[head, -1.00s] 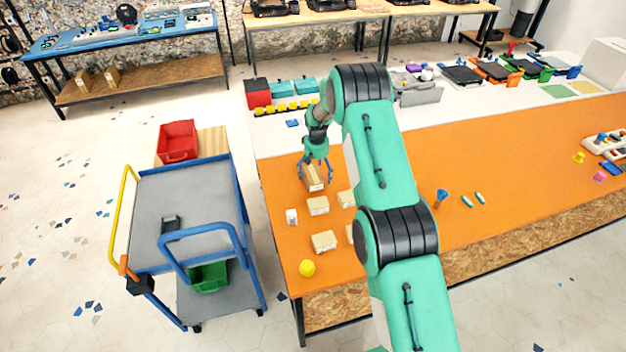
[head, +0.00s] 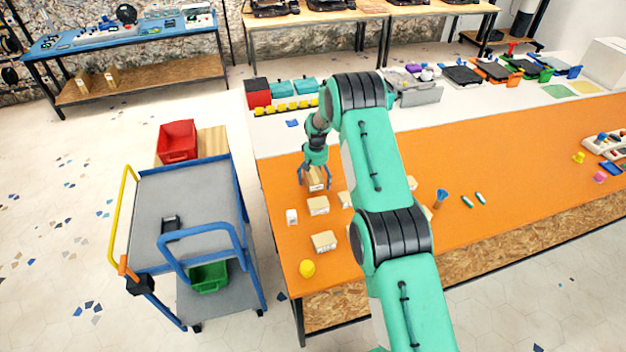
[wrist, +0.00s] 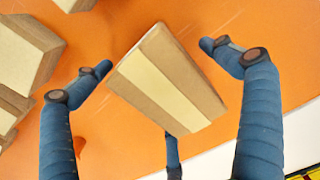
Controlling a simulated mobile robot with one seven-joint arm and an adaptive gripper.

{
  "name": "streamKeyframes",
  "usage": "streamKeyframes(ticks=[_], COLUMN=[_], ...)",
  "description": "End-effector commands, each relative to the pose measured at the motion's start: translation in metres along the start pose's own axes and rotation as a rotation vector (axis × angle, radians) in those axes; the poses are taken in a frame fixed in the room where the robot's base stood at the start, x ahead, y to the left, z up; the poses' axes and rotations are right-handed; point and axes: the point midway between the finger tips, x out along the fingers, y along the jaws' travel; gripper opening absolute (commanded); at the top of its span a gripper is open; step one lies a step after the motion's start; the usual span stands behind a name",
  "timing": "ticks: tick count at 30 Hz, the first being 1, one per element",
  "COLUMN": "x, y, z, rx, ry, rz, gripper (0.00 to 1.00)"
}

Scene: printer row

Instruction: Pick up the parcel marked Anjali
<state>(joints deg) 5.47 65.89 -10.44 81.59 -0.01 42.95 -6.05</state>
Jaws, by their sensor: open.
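Several small tan parcels sit on the orange table top; no name can be read on any of them. My gripper (head: 315,180) is over the farthest parcel (head: 315,180) of the group, pointing down. In the wrist view this parcel (wrist: 165,80) shows a pale tape stripe and lies between my open blue fingers (wrist: 165,85), with gaps on its sides. Other parcels stand nearer in the head view: one just in front (head: 318,205), one closer to the front edge (head: 323,242), and others partly hidden by my arm. Parcels also show at the wrist view's left (wrist: 25,50).
A white small item (head: 291,217) and a yellow object (head: 307,268) stand on the table's left side. A red bin (head: 257,93) and yellow pieces lie behind. A grey cart (head: 185,205) stands left of the table.

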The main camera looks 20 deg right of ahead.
Motion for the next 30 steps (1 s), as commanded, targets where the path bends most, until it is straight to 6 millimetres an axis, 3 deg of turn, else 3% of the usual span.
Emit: streamKeyframes(ticks=[1,9,20,30], x=[0.000,0.000,-0.004,-0.035], y=[0.000,0.000,0.000,0.000], z=[0.000,0.000,0.000,-0.001], rx=[0.000,0.000,0.000,0.000], ry=[0.000,0.000,0.001,0.003], rz=[0.000,0.000,0.000,0.000], gripper=[0.95,0.41,0.41,0.41])
